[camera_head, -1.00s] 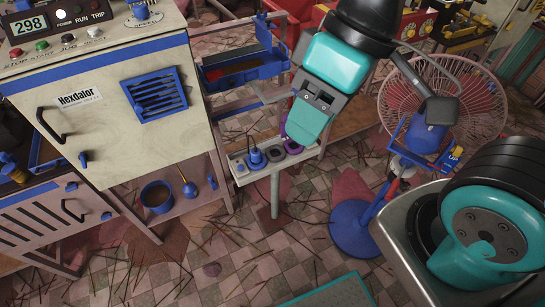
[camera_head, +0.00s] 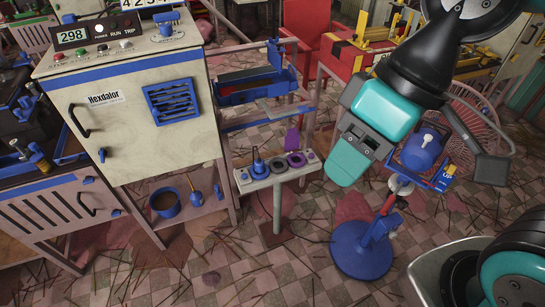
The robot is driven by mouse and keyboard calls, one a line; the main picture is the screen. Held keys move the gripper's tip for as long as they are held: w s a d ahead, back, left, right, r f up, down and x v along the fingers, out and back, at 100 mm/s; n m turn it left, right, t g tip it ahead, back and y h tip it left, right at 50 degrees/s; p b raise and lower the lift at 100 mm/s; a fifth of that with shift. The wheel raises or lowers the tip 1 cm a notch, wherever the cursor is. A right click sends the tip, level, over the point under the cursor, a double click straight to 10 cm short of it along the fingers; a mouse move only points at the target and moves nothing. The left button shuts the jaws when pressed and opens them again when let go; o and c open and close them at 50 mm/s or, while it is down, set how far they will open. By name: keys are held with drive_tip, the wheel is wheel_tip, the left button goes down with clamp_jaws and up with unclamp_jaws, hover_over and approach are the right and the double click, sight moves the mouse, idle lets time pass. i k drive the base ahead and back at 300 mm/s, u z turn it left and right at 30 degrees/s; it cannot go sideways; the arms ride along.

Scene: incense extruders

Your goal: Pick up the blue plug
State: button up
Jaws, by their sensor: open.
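The blue plug (camera_head: 258,163) stands upright towards the left end of a small pale shelf (camera_head: 246,184) on a post. Two dark rings or sockets sit to its right, one grey (camera_head: 277,166) and one purple-rimmed (camera_head: 296,160). A purple piece (camera_head: 292,140) shows just behind them. My gripper (camera_head: 343,172), with teal fingers, points down to the right of the shelf, apart from the plug. It is open and I see nothing in it. Its finger gap is hard to make out from this side.
A cream Hexdalor cabinet (camera_head: 125,125) stands left of the shelf, with a blue bucket (camera_head: 166,203) on its lower rack. A blue-edged rack (camera_head: 255,92) is behind the shelf.

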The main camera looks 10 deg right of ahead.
sight(260, 168)
drive_tip(key=z, duration=0.05)
drive_tip(key=i, duration=0.9)
drive_tip(key=u, duration=0.35)
